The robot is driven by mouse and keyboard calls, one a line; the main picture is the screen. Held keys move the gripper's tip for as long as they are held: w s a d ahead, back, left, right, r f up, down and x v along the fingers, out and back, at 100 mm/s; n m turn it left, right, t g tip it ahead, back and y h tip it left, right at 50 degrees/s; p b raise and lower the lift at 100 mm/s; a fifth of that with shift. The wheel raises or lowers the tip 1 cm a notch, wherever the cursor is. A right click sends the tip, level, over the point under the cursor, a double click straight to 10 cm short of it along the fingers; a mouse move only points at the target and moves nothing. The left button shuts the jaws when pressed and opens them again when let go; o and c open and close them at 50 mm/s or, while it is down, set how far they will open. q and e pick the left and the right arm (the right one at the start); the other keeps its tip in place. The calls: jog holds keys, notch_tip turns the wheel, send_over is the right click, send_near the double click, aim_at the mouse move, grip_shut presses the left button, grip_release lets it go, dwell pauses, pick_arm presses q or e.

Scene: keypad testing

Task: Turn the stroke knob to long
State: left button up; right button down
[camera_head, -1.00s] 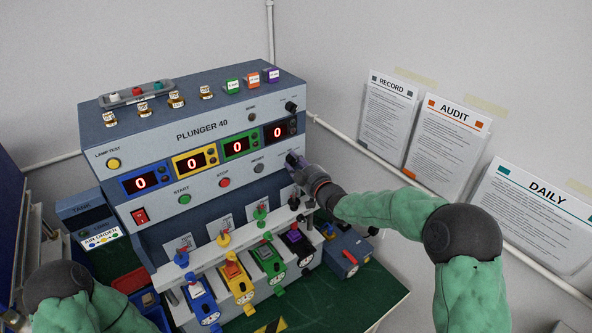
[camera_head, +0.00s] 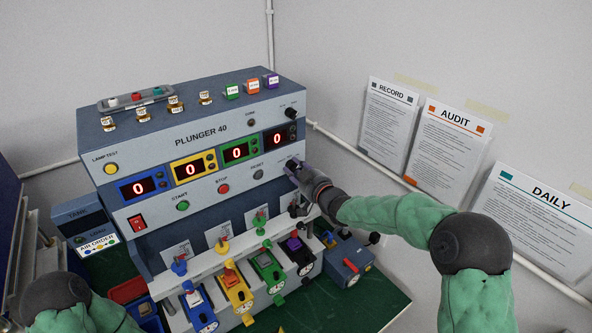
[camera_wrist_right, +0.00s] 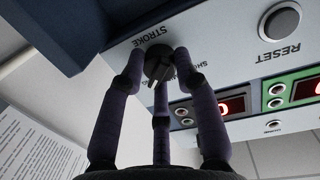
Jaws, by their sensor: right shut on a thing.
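The stroke knob (camera_wrist_right: 158,65) is a dark round knob with a pale pointer mark, under the STROKE label in the right wrist view. The mark points down and slightly left in that view. My right gripper (camera_wrist_right: 160,62) has its purple-grey fingers closed around the knob. In the head view my right gripper (camera_head: 291,167) is at the right end of the machine's lower panel and hides the knob. The knob's position lettering is partly covered by the fingers; I cannot read the setting. My left gripper is not in view.
The PLUNGER 40 machine (camera_head: 150,150) has several displays. A RESET button (camera_head: 258,174) is beside the gripper. The upper-right knob (camera_head: 291,113) is above it. Colored plunger stations (camera_head: 265,265) stand below. A wall with paper sheets (camera_head: 440,145) is at the right.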

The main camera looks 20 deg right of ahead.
jog(key=shift+r, duration=0.2)
jog(key=c, duration=0.9)
grip_release()
jog(key=shift+s+f, duration=0.1)
jog(key=v, duration=1.1)
jog(key=shift+s+d, duration=0.15)
jog(key=shift+s, duration=0.2)
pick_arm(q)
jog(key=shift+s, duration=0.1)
